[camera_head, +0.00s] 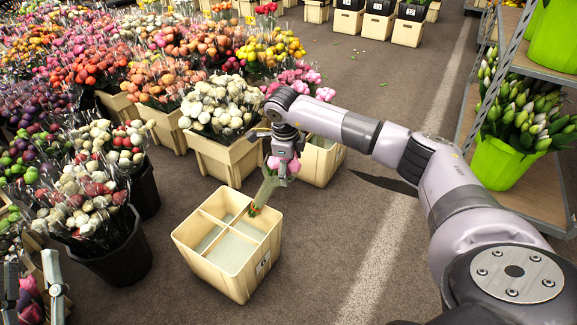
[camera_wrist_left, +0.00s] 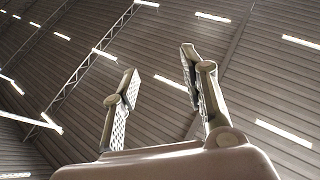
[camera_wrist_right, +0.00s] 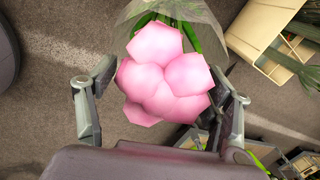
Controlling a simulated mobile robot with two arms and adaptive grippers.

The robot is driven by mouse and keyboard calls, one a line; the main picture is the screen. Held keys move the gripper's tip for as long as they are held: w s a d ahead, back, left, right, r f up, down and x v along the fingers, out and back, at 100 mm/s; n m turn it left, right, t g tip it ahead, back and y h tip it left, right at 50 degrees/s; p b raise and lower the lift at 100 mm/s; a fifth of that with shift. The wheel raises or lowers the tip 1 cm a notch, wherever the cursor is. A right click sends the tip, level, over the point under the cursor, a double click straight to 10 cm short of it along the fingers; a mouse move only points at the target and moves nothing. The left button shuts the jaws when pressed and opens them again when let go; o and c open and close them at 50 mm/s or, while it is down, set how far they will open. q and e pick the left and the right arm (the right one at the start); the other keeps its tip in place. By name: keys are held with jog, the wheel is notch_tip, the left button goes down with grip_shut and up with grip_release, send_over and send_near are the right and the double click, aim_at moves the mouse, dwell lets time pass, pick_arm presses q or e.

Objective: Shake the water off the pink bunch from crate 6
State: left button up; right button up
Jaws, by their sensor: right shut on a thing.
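The pink bunch (camera_head: 272,163) hangs from my right gripper (camera_head: 285,165), heads up, with its clear wrap and stems slanting down to the left. Its pink heads (camera_wrist_right: 165,78) fill the middle of the right wrist view between the two fingers. My right gripper is shut on it. The stem end is above or at the back rim of a cream crate with four compartments (camera_head: 191,250); I cannot tell if it touches. My left gripper (camera_wrist_left: 160,70) is open and empty, pointing up at the roof.
A numbered cream crate (camera_head: 322,168) stands behind, partly hidden by my right arm. Flower crates and a black bucket (camera_head: 122,258) crowd the left. A shelf with a green bucket (camera_head: 500,163) stands at the right. The floor between is mostly clear.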

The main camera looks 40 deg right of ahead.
notch_tip(320, 180, up, 2)
jog(key=shift+w+r+p, duration=0.1)
jog(key=shift+w+p, duration=0.05)
jog(key=shift+p, duration=0.55)
pick_arm(q)
notch_tip(320, 180, down, 13)
jog(key=w+a+g+y+p, duration=0.1)
jog(key=a+g+y+p, duration=0.15)
jog(key=g, duration=0.55)
pick_arm(e)
jog(key=shift+b+v, duration=0.45)
jog(key=shift+v, duration=0.5)
jog(key=shift+w+d+r+p, duration=0.1)
jog(key=shift+d+r+p, duration=0.05)
jog(key=shift+r+p, duration=0.55)
jog(key=shift+p+v, duration=0.5)
jog(key=shift+v, duration=0.25)
pick_arm(q)
jog(key=s+a+f+g+y, duration=0.2)
jog(key=s+f+g, duration=0.5)
jog(key=s+f, duration=0.1)
jog(key=shift+a+f+n, duration=0.3)
jog(key=shift+f+n, duration=0.1)
jog(key=shift+f, duration=0.35)
pick_arm(e)
jog(key=shift+d+r, duration=0.1)
jog(key=shift+d, duration=0.05)
pick_arm(q)
jog(key=shift+y, duration=0.25)
